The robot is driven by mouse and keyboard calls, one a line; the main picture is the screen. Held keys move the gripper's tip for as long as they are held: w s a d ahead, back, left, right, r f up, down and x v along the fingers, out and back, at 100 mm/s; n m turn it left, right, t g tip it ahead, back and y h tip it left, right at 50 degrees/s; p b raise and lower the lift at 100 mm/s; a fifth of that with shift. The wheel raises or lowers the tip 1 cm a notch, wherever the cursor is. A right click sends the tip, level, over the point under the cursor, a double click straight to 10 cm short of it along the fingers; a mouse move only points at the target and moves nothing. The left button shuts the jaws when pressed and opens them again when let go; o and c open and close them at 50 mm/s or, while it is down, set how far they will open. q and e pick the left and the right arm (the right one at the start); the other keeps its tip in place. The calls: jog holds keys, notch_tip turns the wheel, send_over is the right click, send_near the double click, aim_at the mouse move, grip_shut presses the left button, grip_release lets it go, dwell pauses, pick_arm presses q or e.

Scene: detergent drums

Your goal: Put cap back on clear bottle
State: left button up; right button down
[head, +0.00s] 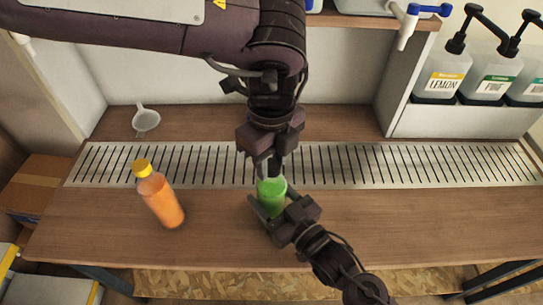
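The clear bottle (271,198) holds green liquid and stands near the middle of the wooden counter, just in front of the slotted grate. My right gripper (278,208) comes from the lower right, with its fingers on either side of the bottle's body. My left gripper (270,167) reaches down from above, its fingertips right over the bottle's top. A small black piece shows at these fingertips; I cannot tell whether it is the cap or part of the finger. The bottle's mouth is hidden by the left gripper.
An orange bottle (161,200) with a yellow cap stands to the left. A white funnel (145,120) lies at the back left. The metal grate (400,163) crosses the counter. Pump bottles (443,73) stand on a raised box at right. The counter's right front is clear.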

pick_arm(q)
jog(key=c, duration=0.6)
jog(key=m, duration=0.8)
jog(key=shift+m, duration=0.3)
jog(key=m, duration=0.6)
jog(key=shift+c, duration=0.2)
jog(key=m, duration=0.8)
jog(key=shift+m, duration=0.4)
jog(key=m, duration=0.7)
jog(key=shift+f+m, duration=0.1)
jog(key=shift+m, duration=0.2)
jog(key=o, duration=1.2)
jog(key=shift+c, duration=0.2)
